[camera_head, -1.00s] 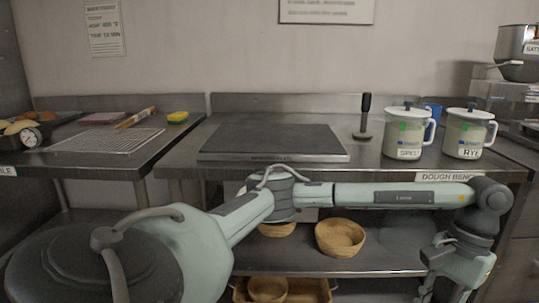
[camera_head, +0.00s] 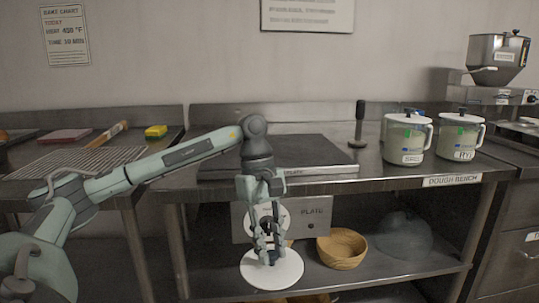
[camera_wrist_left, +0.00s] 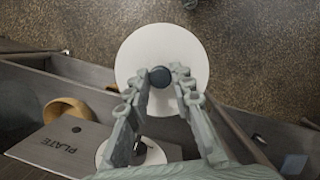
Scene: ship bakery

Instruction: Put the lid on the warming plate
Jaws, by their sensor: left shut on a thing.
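My left gripper (camera_head: 268,250) is shut on the dark knob of a round white lid (camera_head: 285,272). It holds the lid in front of the lower shelf, below the bench top. In the left wrist view, the fingers (camera_wrist_left: 160,92) are at the knob and the lid (camera_wrist_left: 140,50) spreads out beyond them, over the floor. The warming plate looks to be the flat dark slab (camera_head: 285,152) on the bench; only "PLATE" reads on its front edge. Its top is bare. My right gripper is not in view.
Behind the gripper, a panel marked PLATE (camera_head: 316,226) and a second white disc (camera_head: 281,219) show. Two white jars (camera_head: 405,152) (camera_head: 458,136) and a dark-handled tool (camera_head: 359,125) stand right of the slab.

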